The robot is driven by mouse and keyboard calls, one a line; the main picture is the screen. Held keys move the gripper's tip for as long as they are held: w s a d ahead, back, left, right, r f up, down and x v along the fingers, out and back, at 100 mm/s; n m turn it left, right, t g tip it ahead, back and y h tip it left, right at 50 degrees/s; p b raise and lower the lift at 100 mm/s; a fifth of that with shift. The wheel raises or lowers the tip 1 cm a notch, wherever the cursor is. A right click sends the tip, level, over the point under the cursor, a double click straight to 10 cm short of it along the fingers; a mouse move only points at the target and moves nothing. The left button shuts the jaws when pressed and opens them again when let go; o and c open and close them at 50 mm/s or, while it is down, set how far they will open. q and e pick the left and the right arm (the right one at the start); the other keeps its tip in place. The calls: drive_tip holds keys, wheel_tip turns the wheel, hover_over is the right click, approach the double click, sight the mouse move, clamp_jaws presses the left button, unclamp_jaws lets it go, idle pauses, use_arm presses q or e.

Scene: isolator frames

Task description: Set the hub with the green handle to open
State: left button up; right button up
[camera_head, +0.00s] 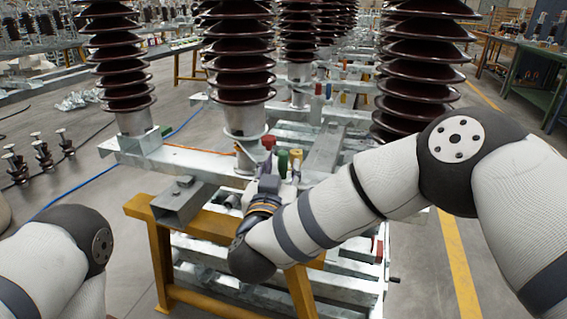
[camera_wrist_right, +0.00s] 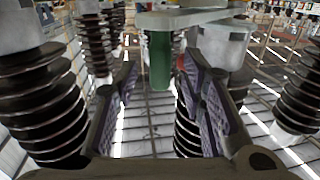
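The green handle (camera_head: 282,164) stands beside the wide insulator's foot in the head view, just past my right gripper (camera_head: 270,178). In the right wrist view the green handle (camera_wrist_right: 160,60) joins a grey metal hub (camera_wrist_right: 185,18) at the top of the picture. My right gripper (camera_wrist_right: 160,82) is open there, with one purple-padded finger on each side of the handle's line. The handle shows between the fingertips, with gaps on both sides; I see no contact.
A red handle (camera_head: 268,142) and a yellowish handle (camera_head: 296,155) stand close to the green one. Dark ribbed insulators (camera_head: 240,70) rise around them on galvanized beams. A yellow trestle (camera_head: 160,260) stands in front.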

sight(282, 164)
drive_tip(key=shift+w+d, duration=0.2)
drive_tip(key=shift+w, duration=1.35)
use_arm(q)
drive_tip(key=shift+s+f, duration=0.3)
drive_tip(key=shift+s, duration=0.05)
use_arm(e)
drive_tip(key=shift+c, duration=0.4)
clamp_jaws()
